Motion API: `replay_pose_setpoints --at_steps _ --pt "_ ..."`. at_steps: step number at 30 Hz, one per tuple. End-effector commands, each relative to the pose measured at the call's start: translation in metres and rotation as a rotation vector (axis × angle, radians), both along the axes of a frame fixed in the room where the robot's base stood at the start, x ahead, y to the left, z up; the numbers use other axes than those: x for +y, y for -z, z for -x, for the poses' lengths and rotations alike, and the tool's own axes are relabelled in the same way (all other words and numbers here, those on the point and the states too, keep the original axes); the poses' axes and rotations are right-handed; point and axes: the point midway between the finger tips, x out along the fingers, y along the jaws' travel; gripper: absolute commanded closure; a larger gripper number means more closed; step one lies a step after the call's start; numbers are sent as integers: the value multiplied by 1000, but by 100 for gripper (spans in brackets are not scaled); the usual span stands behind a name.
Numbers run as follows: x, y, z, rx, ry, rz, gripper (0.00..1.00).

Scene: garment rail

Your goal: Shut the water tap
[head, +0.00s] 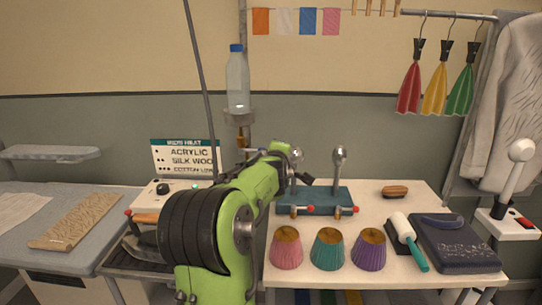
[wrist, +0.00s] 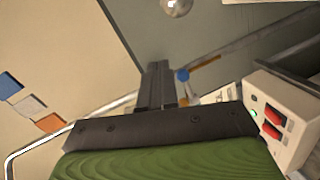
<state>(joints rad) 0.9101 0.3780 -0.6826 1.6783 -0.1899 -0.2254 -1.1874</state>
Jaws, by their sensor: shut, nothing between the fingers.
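A water bottle (head: 238,82) with a blue cap stands upside up on a grey holder on the wall post. Below the holder a brass fitting (head: 246,133), which looks like the tap, shows partly; my arm hides its lower part. In the wrist view a small blue knob (wrist: 182,75) with a brass-coloured bar (wrist: 207,62) lies just right of my gripper (wrist: 157,68). Whether the knob touches the fingers I cannot tell. My gripper is shut and empty. In the head view my arm largely covers this area.
A teal block (head: 322,203) with ball-topped levers (head: 339,158) stands on the white table. Pink (head: 286,249), teal (head: 327,250) and purple (head: 369,250) pleated cups stand in front. A white box with red buttons (wrist: 283,120) is at the right in the wrist view.

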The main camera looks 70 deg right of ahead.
Motion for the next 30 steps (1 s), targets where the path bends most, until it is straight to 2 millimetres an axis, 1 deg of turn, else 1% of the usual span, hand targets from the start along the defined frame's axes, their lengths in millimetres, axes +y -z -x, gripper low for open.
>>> replay_pose_setpoints --at_steps 7,9,12,16,30 --pt "17 -8 43 0 1 -3 100" --pt "22 -11 53 0 -1 -3 100" --pt "26 -13 63 0 -2 -4 100" --pt "28 -13 66 2 -5 -5 100" --pt "27 -13 66 2 -4 -4 100"
